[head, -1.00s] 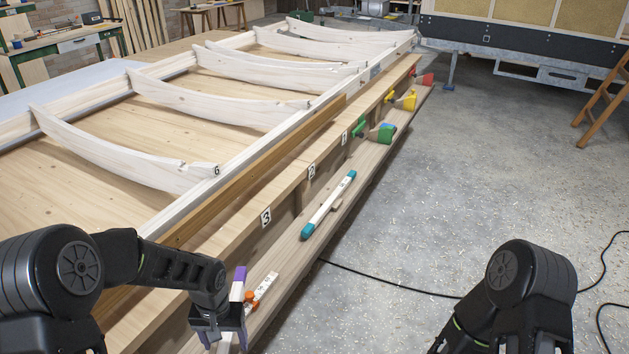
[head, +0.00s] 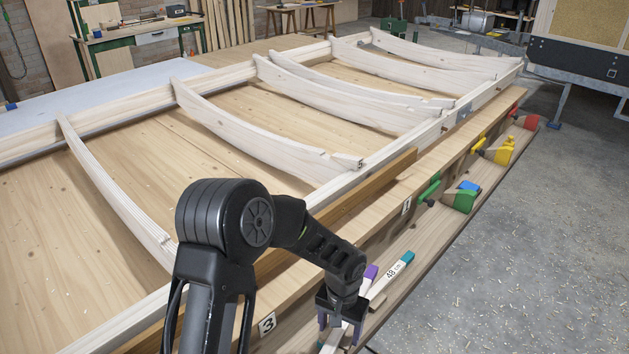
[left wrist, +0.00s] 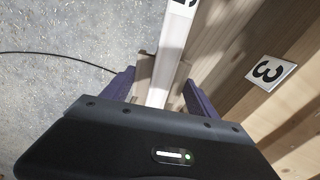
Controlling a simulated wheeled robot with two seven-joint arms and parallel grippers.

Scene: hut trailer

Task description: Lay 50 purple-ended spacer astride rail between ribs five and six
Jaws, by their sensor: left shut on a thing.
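My left gripper (head: 338,318) is low over the front shelf, shut on a white spacer. The spacer's purple end (head: 371,272) shows just beyond the jaws; the rest is partly hidden by the gripper. In the left wrist view, the pale bar (left wrist: 170,55) with dark marking runs between the jaws (left wrist: 158,95). A white long rail (head: 120,318) runs along the rib ends. My right gripper is out of view.
A teal-ended spacer marked 48 (head: 393,272) lies on the shelf right beside the held one. A brown strip (head: 375,185) runs beside the rail.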

